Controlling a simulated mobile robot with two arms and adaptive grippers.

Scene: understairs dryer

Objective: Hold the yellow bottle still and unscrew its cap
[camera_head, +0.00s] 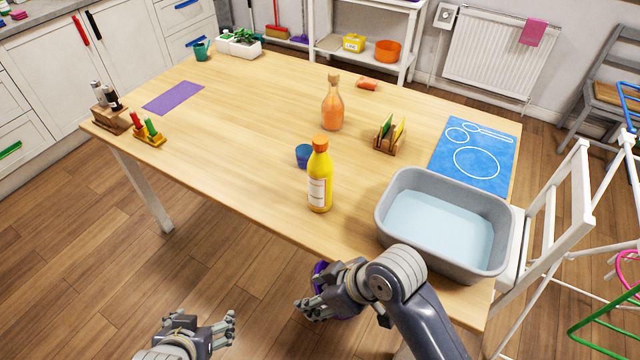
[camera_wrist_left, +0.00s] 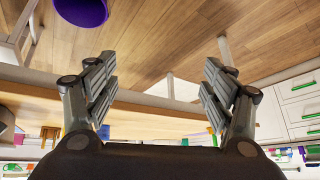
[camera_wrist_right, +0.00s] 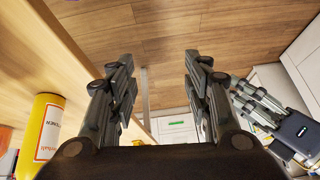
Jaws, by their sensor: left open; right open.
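The yellow bottle (camera_head: 319,190) stands upright near the table's front edge, with a white label and an orange cap (camera_head: 320,145) on top. In the right wrist view the bottle (camera_wrist_right: 36,140) shows at the lower left, its cap out of view. My right gripper (camera_head: 306,300) is open and empty, in front of the table edge, nearer me than the bottle and apart from it. My left gripper (camera_head: 230,328) is open and empty, in front of the table at the bottom of the head view. The right wrist view also shows the left gripper (camera_wrist_right: 262,108).
A blue cup (camera_head: 303,156) stands close behind the bottle's left side. A grey basin of water (camera_head: 388,231) sits to the right. An orange glass bottle (camera_head: 332,110) and a wooden rack (camera_head: 390,146) stand behind. The table's left middle is clear.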

